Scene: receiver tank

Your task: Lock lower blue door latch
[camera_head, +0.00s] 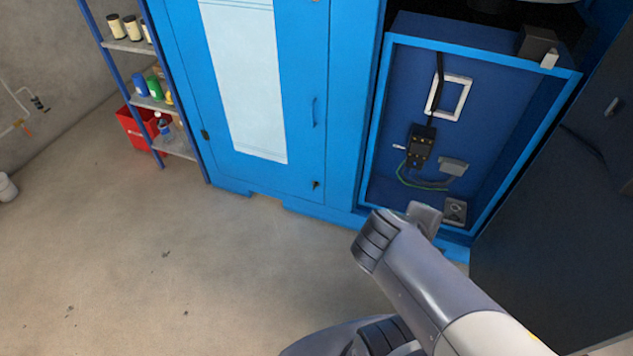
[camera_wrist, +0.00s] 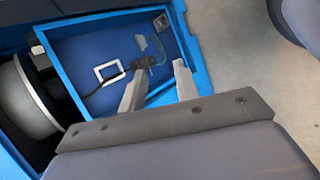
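The blue door (camera_head: 305,60) with a pale panel stands upright in the head view and looks closed. A slim blue handle (camera_head: 314,112) is on its right side. The small dark lower latch (camera_head: 316,184) sits near the door's bottom right corner; its turn position is too small to tell. My gripper (camera_wrist: 161,66) is open in the wrist view, with two separated grey fingers and nothing between them. It faces the open blue compartment, to the right of the door. The latch does not show in the wrist view.
The open blue compartment (camera_head: 365,150) holds a white square frame (camera_head: 449,97), a black device (camera_head: 421,146) and cables. A dark panel (camera_head: 540,215) stands at right. A shelf rack (camera_head: 124,44) and a red crate (camera_head: 130,129) stand at left. The concrete floor (camera_head: 150,250) before the door is clear.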

